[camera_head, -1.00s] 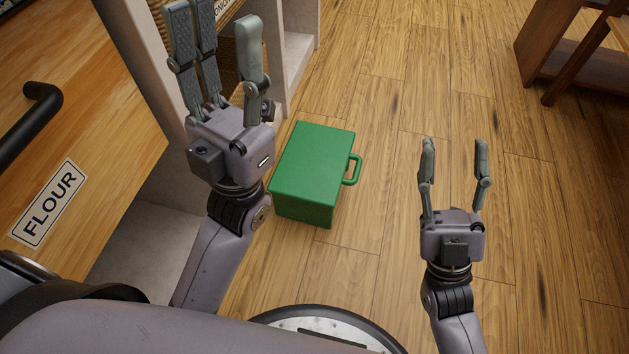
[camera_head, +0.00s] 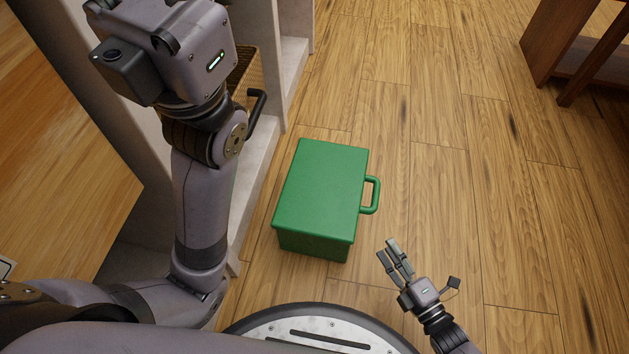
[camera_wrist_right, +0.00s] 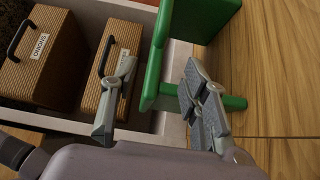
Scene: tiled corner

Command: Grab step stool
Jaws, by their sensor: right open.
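A green box-shaped step stool (camera_head: 322,190) with a loop handle (camera_head: 374,195) on its right side stands on the floor. It also shows in the right wrist view (camera_wrist_right: 200,18), partly hidden by a finger. My right gripper (camera_head: 387,249) is open and empty, low in the picture, below and right of the stool's handle. In the right wrist view, its fingers (camera_wrist_right: 160,85) are spread, with green parts of the stool beyond them. I cannot tell whether they touch it. My left gripper's body (camera_head: 165,50) is at the upper left; its fingers are out of view.
A pale shelf unit (camera_head: 262,150) stands left of the stool. Labelled wicker boxes (camera_wrist_right: 40,55) sit in it in the right wrist view. A brown wooden piece of furniture (camera_head: 560,45) is at the upper right. The wooden floor (camera_head: 460,160) right of the stool is clear.

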